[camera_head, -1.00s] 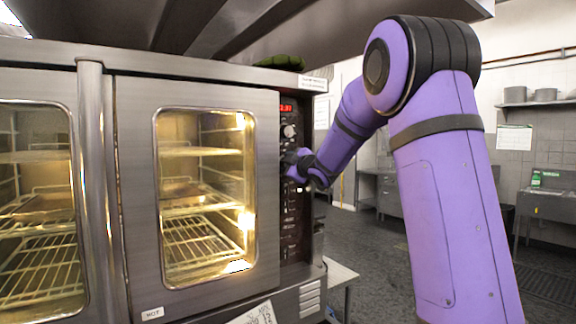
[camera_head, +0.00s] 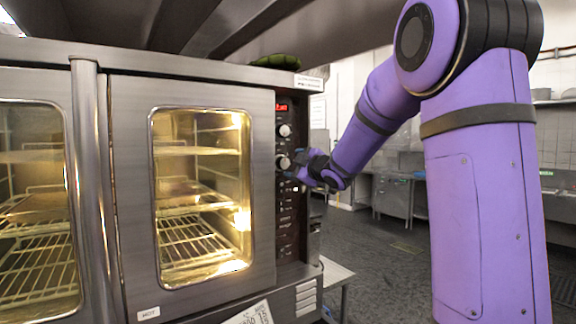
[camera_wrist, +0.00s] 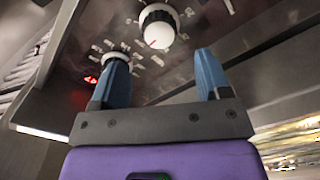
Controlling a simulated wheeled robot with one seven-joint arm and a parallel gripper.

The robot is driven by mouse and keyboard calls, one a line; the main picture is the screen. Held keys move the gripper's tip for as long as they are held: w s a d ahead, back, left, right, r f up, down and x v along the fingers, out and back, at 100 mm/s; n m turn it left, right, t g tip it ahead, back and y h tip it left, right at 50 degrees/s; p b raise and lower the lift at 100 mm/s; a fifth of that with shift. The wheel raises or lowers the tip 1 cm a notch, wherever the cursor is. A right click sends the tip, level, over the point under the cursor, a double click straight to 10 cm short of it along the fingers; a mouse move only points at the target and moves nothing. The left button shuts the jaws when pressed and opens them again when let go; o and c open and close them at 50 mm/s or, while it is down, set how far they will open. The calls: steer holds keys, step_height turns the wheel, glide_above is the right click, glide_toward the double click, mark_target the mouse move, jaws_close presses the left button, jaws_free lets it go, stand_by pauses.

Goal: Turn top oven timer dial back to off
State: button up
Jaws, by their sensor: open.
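The oven's dark control panel (camera_head: 290,222) runs down the right of the lit glass doors. A red display (camera_head: 282,107) is at its top, with a pale upper dial (camera_head: 285,130) below it and a second dial (camera_head: 283,162) lower down. My gripper (camera_head: 294,166) is open close to the lower dial. In the wrist view, a white dial with a red mark (camera_wrist: 158,27) lies beyond the gap between my blue fingertips (camera_wrist: 160,56). Another dial (camera_wrist: 116,56) is partly hidden behind the left fingertip. Contact there cannot be told. The dial labels are unreadable.
The oven door (camera_head: 125,200) is shut beside the panel. A metal shelf or hood (camera_head: 190,30) overhangs the oven. A green object (camera_head: 278,61) lies on the oven top. Open floor (camera_head: 385,262) lies to the right.

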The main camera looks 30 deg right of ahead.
steer(key=shift+s, duration=2.05)
steer(key=shift+d, duration=0.1)
